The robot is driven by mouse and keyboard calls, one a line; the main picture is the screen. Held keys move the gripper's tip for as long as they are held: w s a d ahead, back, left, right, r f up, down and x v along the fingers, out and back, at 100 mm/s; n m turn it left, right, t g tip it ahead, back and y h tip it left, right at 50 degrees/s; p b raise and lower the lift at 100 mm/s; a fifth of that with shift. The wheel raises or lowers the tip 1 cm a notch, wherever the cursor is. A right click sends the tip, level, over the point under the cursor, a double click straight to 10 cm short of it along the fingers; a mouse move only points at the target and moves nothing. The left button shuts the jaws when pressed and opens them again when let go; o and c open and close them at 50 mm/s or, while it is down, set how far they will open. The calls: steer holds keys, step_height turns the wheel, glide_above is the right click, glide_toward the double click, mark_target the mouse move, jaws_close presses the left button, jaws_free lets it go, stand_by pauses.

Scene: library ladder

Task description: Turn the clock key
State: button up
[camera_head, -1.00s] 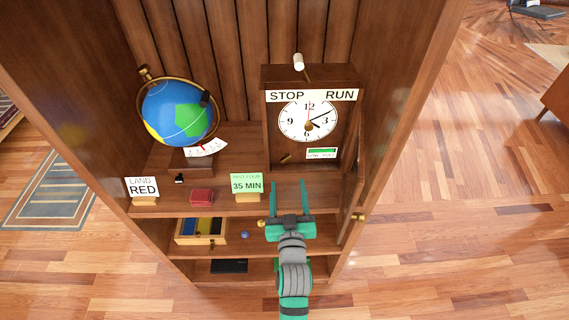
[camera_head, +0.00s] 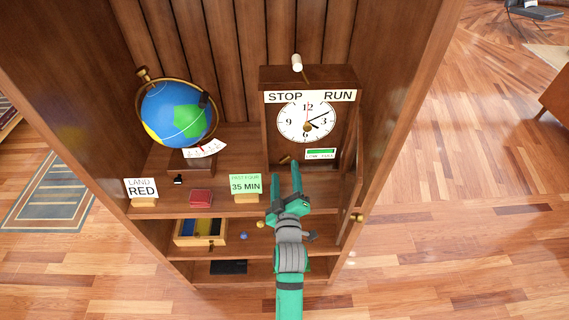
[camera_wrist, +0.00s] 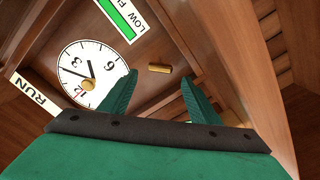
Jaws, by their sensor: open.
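The wooden clock (camera_head: 351,78) stands on the upper shelf with a white dial (camera_head: 292,119) and a STOP/RUN label. A small brass piece below the dial at the lower left looks like the clock key (camera_head: 285,159); in the wrist view this brass piece (camera_wrist: 160,68) lies ahead of my fingertips, across the gap between them. My gripper (camera_head: 283,174) is open and empty, in front of and below the brass piece, rolled over at a tilt. In the wrist view my gripper (camera_wrist: 158,80) shows both green fingers apart, with no visible contact.
A white-knobbed lever (camera_head: 297,62) stands on the clock top. An opened clock door (camera_head: 350,195) is at the right. A green LOW/FULL gauge (camera_head: 320,154) is beside the key. The 35 MIN card (camera_head: 245,186), red box (camera_head: 201,197) and globe (camera_head: 178,112) stand left.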

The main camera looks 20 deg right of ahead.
mark_target(284, 161)
steer(key=shift+x, duration=2.6)
steer(key=c, duration=1.1)
steer(key=shift+o, duration=0.2)
steer(key=m, duration=0.3)
steer(key=shift+s+d, duration=0.1)
steer(key=shift+s, duration=0.05)
steer(key=shift+m, duration=1.5)
